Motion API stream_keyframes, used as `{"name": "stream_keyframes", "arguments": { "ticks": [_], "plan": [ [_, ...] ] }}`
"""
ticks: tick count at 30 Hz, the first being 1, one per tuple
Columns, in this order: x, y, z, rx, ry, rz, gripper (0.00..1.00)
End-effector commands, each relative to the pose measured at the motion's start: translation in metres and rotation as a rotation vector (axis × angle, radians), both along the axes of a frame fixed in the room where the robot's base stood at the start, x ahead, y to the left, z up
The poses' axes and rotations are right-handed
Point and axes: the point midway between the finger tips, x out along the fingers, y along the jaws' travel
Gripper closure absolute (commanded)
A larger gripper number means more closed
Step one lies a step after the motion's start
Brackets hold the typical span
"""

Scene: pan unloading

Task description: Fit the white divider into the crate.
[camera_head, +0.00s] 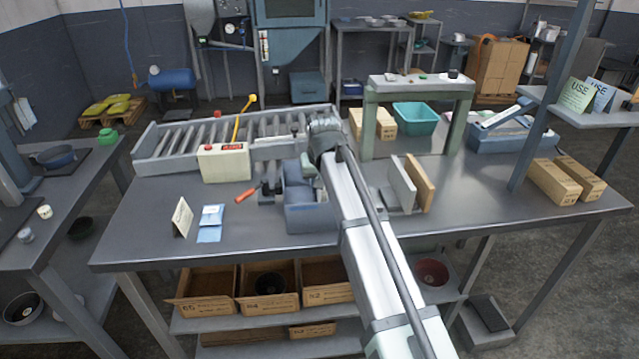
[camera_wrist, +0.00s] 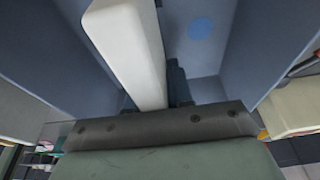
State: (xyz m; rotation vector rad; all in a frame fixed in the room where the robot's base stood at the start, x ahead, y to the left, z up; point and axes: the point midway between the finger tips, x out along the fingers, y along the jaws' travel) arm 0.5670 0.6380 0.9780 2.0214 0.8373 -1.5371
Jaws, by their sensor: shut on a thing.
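The white divider (camera_wrist: 128,45) is in the wrist view, running up from my gripper (camera_wrist: 155,100), whose dark fingers are shut on it. Blue-grey walls of the crate (camera_wrist: 268,45) flank the divider on both sides. I cannot tell whether its lower edge touches the crate floor or sits in a slot. In the head view the blue-grey crate (camera_head: 308,218) stands on the table near the middle front. My arm hides its right side. The divider and my fingertips cannot be made out clearly there.
A roller conveyor (camera_head: 150,145) and a cream control box (camera_head: 223,162) stand behind left. A red-handled tool (camera_head: 246,195) lies left of the crate. Upright boards (camera_head: 420,183) stand to the right. The table's front left and right are mostly clear.

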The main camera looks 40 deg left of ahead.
Motion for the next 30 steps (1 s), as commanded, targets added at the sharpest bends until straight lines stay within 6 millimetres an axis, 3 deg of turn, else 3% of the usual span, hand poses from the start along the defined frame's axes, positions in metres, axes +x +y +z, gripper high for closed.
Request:
{"name": "stream_keyframes", "arguments": {
  "ticks": [26, 27, 30],
  "plan": [
    [0.0, 0.0, -0.0087, 0.0, 0.0, 0.0, 1.0],
    [0.0001, 0.0001, -0.0087, 0.0, 0.0, 0.0, 0.75],
    [0.0001, 0.0001, -0.0086, 0.0, 0.0, 0.0, 0.66]
  ]
}}
